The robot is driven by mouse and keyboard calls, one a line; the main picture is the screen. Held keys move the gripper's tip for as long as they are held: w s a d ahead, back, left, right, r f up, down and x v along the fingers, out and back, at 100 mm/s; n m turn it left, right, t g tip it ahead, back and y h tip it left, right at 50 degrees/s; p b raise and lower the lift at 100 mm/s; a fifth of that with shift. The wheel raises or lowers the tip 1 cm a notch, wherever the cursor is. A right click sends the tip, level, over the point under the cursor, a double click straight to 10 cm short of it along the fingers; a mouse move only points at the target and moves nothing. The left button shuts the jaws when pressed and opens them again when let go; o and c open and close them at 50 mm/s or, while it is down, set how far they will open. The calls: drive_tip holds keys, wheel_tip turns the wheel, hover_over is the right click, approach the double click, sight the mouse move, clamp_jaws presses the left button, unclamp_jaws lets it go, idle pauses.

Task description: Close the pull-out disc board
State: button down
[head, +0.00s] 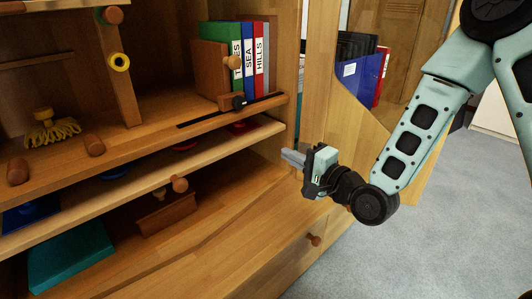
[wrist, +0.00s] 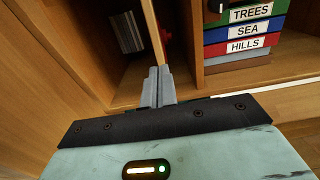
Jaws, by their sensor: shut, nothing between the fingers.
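The pull-out disc board (head: 215,152) is a pale wooden board under the cabinet's middle shelf. My gripper (head: 288,157) is shut and empty, just right of the board's right end, beside the cabinet's upright. I cannot tell whether it touches anything. In the wrist view the shut fingers (wrist: 158,86) point at a thin upright panel edge.
Books (head: 248,58) stand behind a wooden block with a knob on the shelf above, by a dark rail (head: 230,109). A yellow mop-like brush (head: 48,130) lies at left. Open floor (head: 400,245) lies to the right.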

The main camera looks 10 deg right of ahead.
sight(257, 138)
drive_tip(key=b+x, duration=0.3)
drive_tip(key=x, duration=0.5)
drive_tip(key=shift+w+a, duration=0.1)
drive_tip(key=shift+w+a+b, duration=0.15)
drive_tip(key=shift+w+b, duration=0.05)
drive_tip(key=shift+b, duration=0.1)
drive_tip(key=shift+w+a+r, duration=0.1)
drive_tip(key=shift+w+a, duration=0.05)
drive_tip(key=shift+w, duration=0.05)
drive_tip(key=shift+p+x, duration=0.6)
drive_tip(key=shift+x, duration=1.45)
drive_tip(key=shift+s, duration=0.1)
